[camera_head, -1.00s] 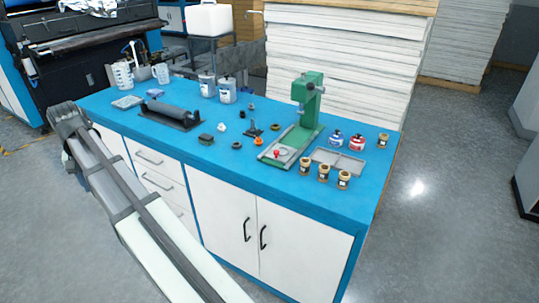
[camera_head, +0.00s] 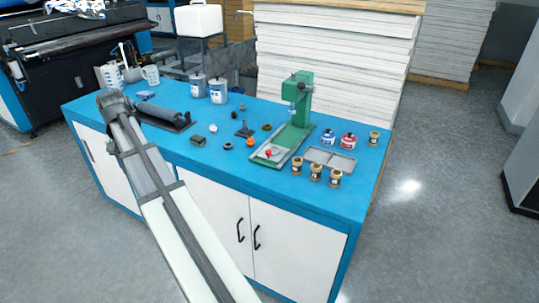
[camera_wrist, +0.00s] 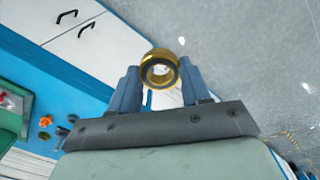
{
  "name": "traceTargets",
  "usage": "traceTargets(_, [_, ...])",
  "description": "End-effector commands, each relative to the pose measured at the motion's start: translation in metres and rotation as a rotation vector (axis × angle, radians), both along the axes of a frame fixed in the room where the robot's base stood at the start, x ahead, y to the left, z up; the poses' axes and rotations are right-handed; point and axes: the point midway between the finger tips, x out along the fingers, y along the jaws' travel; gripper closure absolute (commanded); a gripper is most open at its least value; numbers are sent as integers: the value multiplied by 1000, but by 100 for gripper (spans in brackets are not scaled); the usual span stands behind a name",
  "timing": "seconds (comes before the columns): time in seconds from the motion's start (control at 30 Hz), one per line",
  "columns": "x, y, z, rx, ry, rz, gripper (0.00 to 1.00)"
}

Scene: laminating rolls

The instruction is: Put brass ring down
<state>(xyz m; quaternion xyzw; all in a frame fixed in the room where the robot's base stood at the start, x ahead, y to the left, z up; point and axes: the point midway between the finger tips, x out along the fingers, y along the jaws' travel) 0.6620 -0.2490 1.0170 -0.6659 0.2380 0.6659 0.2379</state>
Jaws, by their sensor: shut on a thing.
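A brass ring (camera_wrist: 157,54) shows in the wrist view, pinched between the two blue fingers of my gripper (camera_wrist: 158,72). Its hole faces the camera. Behind it are white cabinet fronts and grey floor. In the head view my arm reaches up to the left part of the blue worktop (camera_head: 225,172). My fingers and the ring cannot be made out there.
A green press (camera_head: 297,112) stands on the worktop, with small parts to its left, including an orange ring (camera_head: 250,144). A black roller (camera_head: 163,117) lies near my arm. A grey tray (camera_head: 330,158), bottles and several brown jars stand right. The front middle strip is clear.

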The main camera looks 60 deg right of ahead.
Motion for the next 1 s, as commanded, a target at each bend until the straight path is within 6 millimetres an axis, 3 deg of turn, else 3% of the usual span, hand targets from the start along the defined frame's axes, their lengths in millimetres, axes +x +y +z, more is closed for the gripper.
traceTargets(0.1, [-14, -39, -1, 0, 0, -62, 88])
traceTargets(0.57, [-81, -170, -7, 0, 0, -286, 88])
traceTargets(1.0, [-169, -285, -13, 0, 0, -506, 88])
